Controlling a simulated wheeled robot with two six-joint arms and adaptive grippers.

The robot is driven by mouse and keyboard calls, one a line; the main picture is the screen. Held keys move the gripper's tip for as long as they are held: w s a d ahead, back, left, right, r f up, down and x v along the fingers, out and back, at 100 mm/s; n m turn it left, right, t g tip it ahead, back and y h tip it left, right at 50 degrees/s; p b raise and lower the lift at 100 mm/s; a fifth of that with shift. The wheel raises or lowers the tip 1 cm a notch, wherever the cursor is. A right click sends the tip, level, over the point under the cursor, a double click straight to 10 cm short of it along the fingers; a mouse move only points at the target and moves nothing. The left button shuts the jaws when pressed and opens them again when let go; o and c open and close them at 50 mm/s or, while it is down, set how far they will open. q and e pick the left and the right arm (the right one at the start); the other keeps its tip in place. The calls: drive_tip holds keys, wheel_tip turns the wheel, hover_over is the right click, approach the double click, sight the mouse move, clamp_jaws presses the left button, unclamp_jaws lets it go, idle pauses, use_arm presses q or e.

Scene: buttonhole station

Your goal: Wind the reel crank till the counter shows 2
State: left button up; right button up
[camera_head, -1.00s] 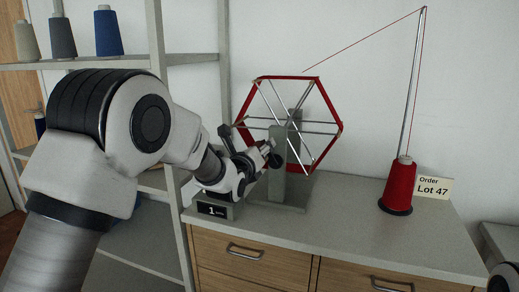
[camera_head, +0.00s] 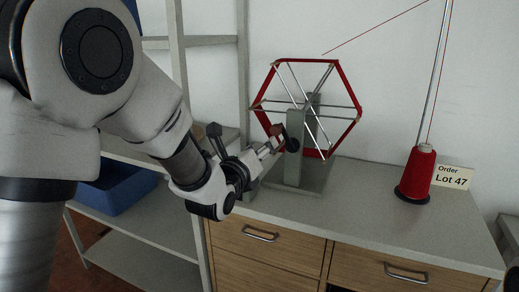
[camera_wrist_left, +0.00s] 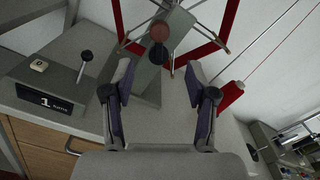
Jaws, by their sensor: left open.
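The reel (camera_head: 345,122), a red six-sided frame with metal spokes, stands on a grey post and base on the cabinet top. Its crank has a brown knob (camera_wrist_left: 159,31) and a dark hub, which also shows in the head view (camera_head: 293,145). The counter (camera_wrist_left: 47,100) reads 1 in the left wrist view; my gripper and wrist hide it in the head view. My left gripper (camera_head: 274,142) is open in front of the crank. In the left wrist view the knob appears beyond and between its fingertips (camera_wrist_left: 160,72); contact cannot be told.
A lever with a black ball (camera_wrist_left: 86,57) and a small pale button (camera_wrist_left: 39,66) sit by the counter. A red thread cone (camera_head: 417,172) and Lot 47 card (camera_head: 453,177) stand at right. Shelving with a blue bin (camera_head: 115,190) is at left. Drawers are below.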

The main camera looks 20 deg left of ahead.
sight(275, 131)
use_arm(q)
wheel_tip(275, 131, up, 5)
drive_tip(key=w+n+t+p, duration=0.2)
drive_tip(key=n+p, duration=0.2)
drive_tip(key=n, duration=1.9)
drive_tip(key=w+f+n+p, duration=0.1)
drive_tip(key=w+p, duration=0.2)
drive_tip(key=w+f+n+g+p, duration=0.1)
drive_tip(key=w+f+n+p, duration=0.1)
drive_tip(key=w+p, duration=0.1)
drive_tip(key=w+f+n+g+y+p, duration=0.1)
drive_tip(key=w+p, duration=0.2)
drive_tip(key=p, duration=0.1)
drive_tip(key=shift+w+f+n, duration=0.3)
drive_tip(key=shift+f+n, duration=0.05)
drive_tip(key=shift+n, duration=0.05)
clamp_jaws()
